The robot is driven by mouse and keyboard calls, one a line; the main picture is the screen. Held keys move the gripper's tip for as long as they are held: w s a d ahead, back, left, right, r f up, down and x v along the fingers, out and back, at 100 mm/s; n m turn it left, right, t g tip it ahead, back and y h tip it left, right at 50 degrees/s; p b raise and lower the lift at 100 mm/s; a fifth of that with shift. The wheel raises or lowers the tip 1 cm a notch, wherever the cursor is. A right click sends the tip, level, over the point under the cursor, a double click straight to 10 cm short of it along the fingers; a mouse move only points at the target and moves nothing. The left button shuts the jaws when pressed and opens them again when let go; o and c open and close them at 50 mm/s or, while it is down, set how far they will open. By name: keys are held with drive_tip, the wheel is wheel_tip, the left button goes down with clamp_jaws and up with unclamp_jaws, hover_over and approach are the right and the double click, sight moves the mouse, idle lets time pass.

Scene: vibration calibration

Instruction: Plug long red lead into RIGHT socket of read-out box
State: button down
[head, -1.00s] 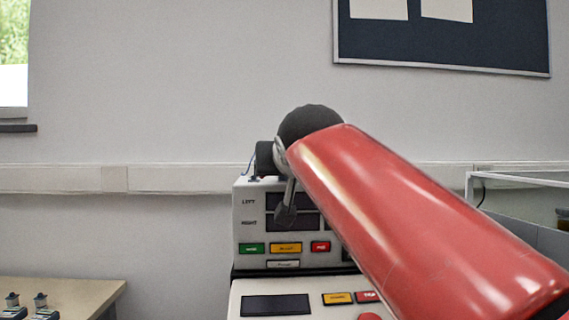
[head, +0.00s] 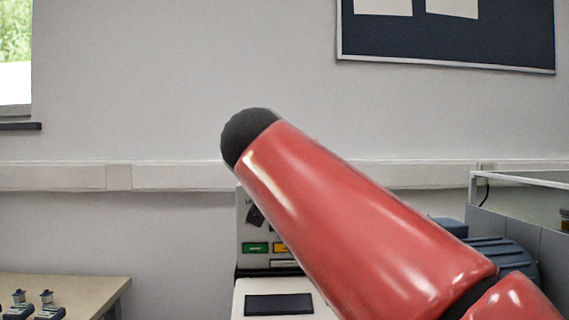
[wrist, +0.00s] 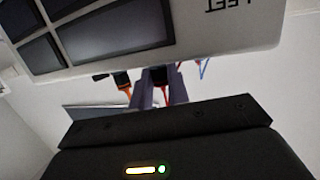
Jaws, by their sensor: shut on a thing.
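The read-out box (head: 243,222) stands mostly behind my red arm in the head view. In the wrist view the read-out box (wrist: 225,28) appears upside down, with its LEFT label and dark displays. My gripper (wrist: 155,92) is at the box's edge, its fingers closed around a dark plug with a red lead (wrist: 165,92) hanging from it. Whether the plug is in a socket or just at it cannot be told. An orange-red lead (wrist: 124,84) with a black end is left of the fingers; a blue lead (wrist: 204,68) is to the right. The sockets are hidden.
A lower white unit with a dark display (head: 278,304) is in front of the box. A wooden table (head: 85,291) with small devices is at the left. A blue ribbed thing (head: 505,258) and grey panels stand at the right.

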drive_tip(key=shift+f+m+h, duration=0.1)
drive_tip(key=shift+m+h, duration=0.4)
drive_tip(key=shift+h, duration=0.1)
drive_tip(key=shift+g, duration=0.3)
drive_tip(key=c, duration=1.3)
unclamp_jaws()
drive_tip(key=shift+o, duration=0.2)
drive_tip(key=shift+a, duration=0.1)
drive_tip(key=shift+v, duration=2.5)
